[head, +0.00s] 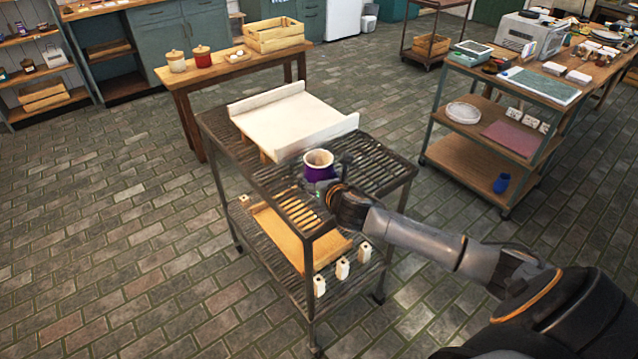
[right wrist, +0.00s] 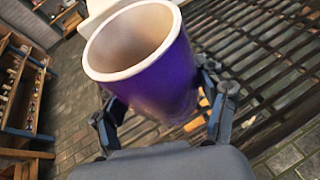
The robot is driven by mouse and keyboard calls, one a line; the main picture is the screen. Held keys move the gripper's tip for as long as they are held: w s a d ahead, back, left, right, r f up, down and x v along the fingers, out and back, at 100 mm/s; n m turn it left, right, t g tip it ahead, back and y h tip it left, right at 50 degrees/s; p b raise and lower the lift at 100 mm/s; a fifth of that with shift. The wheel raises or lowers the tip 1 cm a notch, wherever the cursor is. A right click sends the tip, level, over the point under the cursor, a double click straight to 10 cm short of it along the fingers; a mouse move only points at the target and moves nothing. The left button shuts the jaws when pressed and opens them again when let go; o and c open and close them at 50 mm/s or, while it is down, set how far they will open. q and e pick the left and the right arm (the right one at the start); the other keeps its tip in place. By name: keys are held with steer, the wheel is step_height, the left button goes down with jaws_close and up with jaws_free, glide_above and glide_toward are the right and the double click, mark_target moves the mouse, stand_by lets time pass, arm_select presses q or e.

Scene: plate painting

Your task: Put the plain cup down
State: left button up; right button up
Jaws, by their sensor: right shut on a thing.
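A purple cup with a cream rim and inside (head: 318,166) is at the slatted top of a dark metal rack cart (head: 390,165). My right gripper (head: 328,187) is shut on the cup, with its fingers on both sides of the purple wall. In the right wrist view the cup (right wrist: 165,75) fills the middle, tilted in the picture, and looks empty. The gripper (right wrist: 165,110) shows below it. Whether the cup's base touches the slats is hidden. My left gripper is not in view.
A cream board with raised ends (head: 290,122) stands on the cart just behind the cup. Bare slats lie to the right. The lower shelf holds a wooden tray (head: 330,250) and several small white blocks (head: 342,268). A wooden table (head: 190,75) stands behind.

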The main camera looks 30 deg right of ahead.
steer(key=shift+f, duration=0.85)
steer(key=o, duration=1.4)
steer(key=shift+f, duration=0.15)
steer(key=shift+s+r, duration=0.1)
steer(key=shift+r, duration=0.1)
steer(key=v, duration=1.2)
steer(key=shift+f, duration=0.1)
